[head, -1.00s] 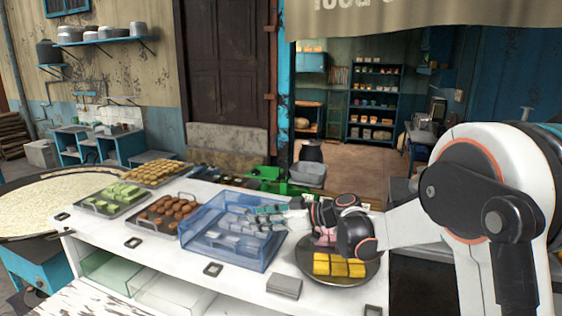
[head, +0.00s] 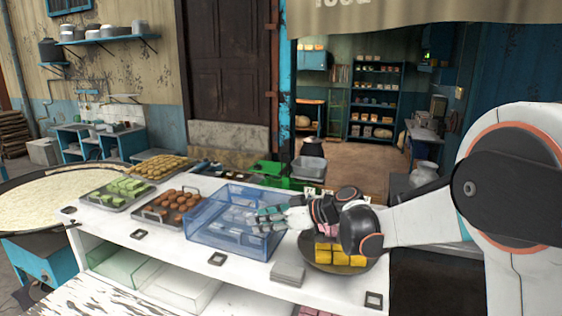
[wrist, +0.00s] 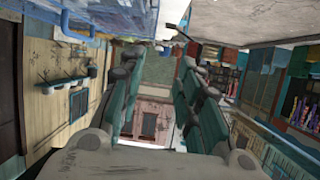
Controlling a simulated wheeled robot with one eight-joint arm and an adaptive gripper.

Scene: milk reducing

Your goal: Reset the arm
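My gripper (head: 262,217) is in front of the blue see-through bin (head: 226,254) on the white counter in the head view, pointing left. I cannot tell its exact height over the bin. In the wrist view the two teal fingers of my gripper (wrist: 158,82) stand apart with nothing between them, so it is open and empty.
The dark round plate (head: 313,262) holds yellow blocks (head: 341,257) and something pink. Trays of green pieces (head: 126,188), brown pieces (head: 174,203) and golden pieces (head: 160,167) stand to the left. A large round pan (head: 60,190) is at the far left.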

